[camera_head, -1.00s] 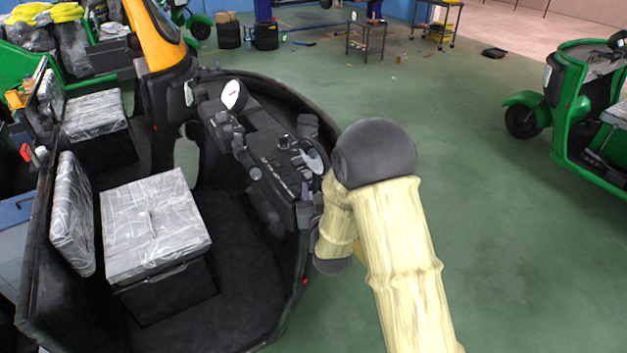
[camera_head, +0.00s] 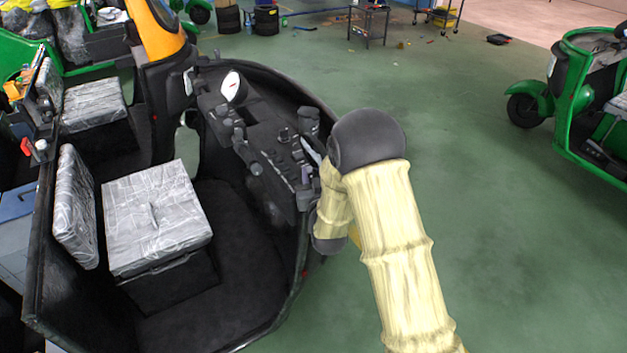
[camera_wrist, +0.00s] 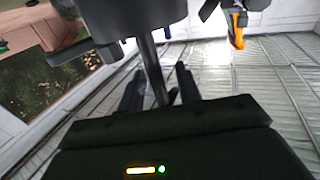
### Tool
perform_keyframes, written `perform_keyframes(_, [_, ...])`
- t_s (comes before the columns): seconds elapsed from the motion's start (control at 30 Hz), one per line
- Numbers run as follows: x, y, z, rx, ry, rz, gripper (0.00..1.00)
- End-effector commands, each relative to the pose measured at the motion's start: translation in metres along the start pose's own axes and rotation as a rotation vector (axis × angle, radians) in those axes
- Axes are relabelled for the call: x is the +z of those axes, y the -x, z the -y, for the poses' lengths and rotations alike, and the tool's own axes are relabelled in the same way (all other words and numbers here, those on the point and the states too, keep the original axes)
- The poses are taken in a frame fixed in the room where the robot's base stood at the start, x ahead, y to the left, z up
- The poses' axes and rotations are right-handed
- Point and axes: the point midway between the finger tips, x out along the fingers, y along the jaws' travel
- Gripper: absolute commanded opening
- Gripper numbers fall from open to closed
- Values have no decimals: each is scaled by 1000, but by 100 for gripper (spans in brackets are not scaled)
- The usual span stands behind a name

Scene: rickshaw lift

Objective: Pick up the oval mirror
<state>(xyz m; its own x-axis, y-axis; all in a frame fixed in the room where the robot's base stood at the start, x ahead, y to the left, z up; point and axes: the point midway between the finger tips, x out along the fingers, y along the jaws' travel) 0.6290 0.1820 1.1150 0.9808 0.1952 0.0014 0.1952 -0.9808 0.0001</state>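A small oval mirror (camera_head: 311,151) shows nearly edge-on at the right end of the black rickshaw's dashboard, beside my forearm. A second pale oval face with a red mark (camera_head: 232,87) stands at the dashboard's left end. My gripper is hidden behind my arm in the head view. In the wrist view my gripper (camera_wrist: 159,80) has its two dark fingers apart. A thin dark stem (camera_wrist: 152,70) runs between them, with gaps visible on both sides. The stem joins a broad dark body (camera_wrist: 135,15) at the top, which may be the mirror's back.
The rickshaw's dark dashboard (camera_head: 270,145) and curved front shell lie close to my arm. A plastic-wrapped seat (camera_head: 155,215) is at the left. A green rickshaw (camera_head: 590,100) stands at the right, with clear green floor between.

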Motion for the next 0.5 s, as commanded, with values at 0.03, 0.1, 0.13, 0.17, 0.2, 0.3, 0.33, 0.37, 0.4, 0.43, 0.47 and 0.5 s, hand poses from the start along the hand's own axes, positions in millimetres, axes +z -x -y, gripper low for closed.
perform_keyframes(0.03, [0,0,-1,2,0,0,34])
perform_keyframes(0.1, [0,0,-1,2,0,0,34])
perform_keyframes(0.13, [0,0,-1,1,0,0,32])
perform_keyframes(0.17, [0,0,0,0,0,0,26])
perform_keyframes(0.2, [0,0,1,-1,0,0,19])
perform_keyframes(0.3, [0,0,3,-4,0,0,0])
perform_keyframes(0.33, [0,0,3,-4,0,0,0])
perform_keyframes(0.37, [0,0,3,-5,0,0,0])
perform_keyframes(0.4, [-1,0,4,-5,0,-2,0])
perform_keyframes(0.43, [-1,0,4,-6,0,-3,0])
perform_keyframes(0.47, [-1,0,4,-6,0,-2,0])
perform_keyframes(0.5, [-1,0,4,-6,0,-2,0])
